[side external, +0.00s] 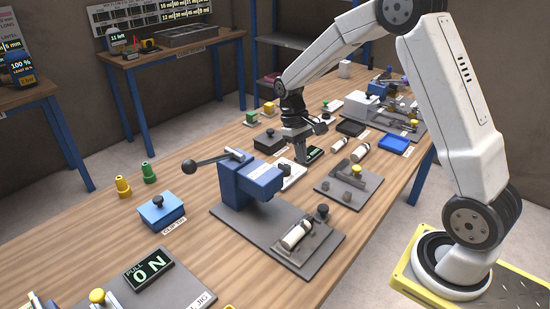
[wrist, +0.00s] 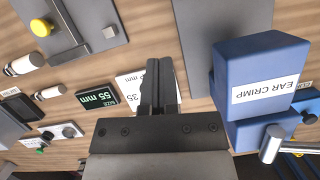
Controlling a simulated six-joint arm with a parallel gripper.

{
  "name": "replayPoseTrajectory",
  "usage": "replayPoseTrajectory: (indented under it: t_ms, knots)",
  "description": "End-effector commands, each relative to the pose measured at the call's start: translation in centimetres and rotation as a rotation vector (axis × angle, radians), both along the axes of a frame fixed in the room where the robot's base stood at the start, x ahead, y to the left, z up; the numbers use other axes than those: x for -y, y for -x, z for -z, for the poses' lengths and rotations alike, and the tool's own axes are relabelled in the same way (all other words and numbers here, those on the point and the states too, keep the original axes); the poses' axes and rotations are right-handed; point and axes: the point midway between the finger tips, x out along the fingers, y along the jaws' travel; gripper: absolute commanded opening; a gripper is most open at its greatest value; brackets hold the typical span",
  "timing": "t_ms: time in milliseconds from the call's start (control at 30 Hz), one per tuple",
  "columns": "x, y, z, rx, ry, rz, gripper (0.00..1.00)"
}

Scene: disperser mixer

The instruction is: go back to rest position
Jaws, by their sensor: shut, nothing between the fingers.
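My gripper (side external: 301,157) hangs low over the middle of the wooden bench, pointing down, behind the blue ear crimp press. In the wrist view its two dark fingers (wrist: 159,66) are together with nothing between them. The blue ear crimp press (side external: 246,184) stands to the right of the fingers in the wrist view (wrist: 265,90). A white plate with "35" on it (wrist: 131,86) lies partly hidden beside the fingers. The small black size display reading "55 mm" (wrist: 97,97) is further left. I cannot tell whether the fingertips touch anything.
A grey plate with a yellow knob (side external: 356,169) and white cylinders (side external: 362,151) lie right of my gripper. A black box with a knob (side external: 269,142) and the press's lever (side external: 205,163) are close by. Bare wood (side external: 205,230) shows left of the press.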

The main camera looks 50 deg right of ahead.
Motion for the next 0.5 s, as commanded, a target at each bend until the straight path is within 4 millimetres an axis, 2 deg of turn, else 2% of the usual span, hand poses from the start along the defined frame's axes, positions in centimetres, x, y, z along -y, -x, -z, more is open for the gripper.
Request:
replayPoseTrajectory:
  t_ms: [267,500]
  knots:
    - [-0.2,0.1,-0.2,0.007,0.001,-0.002,0.00]
    - [-1.8,1.2,-0.4,0.074,0.014,-0.025,0.00]
